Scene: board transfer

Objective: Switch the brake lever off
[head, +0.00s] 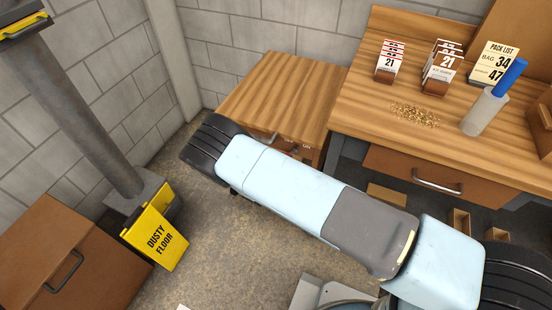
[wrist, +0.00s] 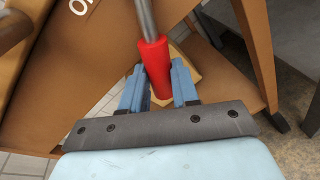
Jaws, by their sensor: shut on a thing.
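In the wrist view, the brake lever shows as a grey metal rod with a red grip (wrist: 155,65). My gripper (wrist: 158,88) has its two blue fingers on either side of the red grip and is shut on it. The rod runs up and out of the top of the picture. White lettering, partly cut off, shows on the brown wooden panel (wrist: 62,75) to the left of the lever. In the head view, my arm hides the gripper and the red grip. A small metal part (head: 275,140) shows at the front edge of the low wooden table.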

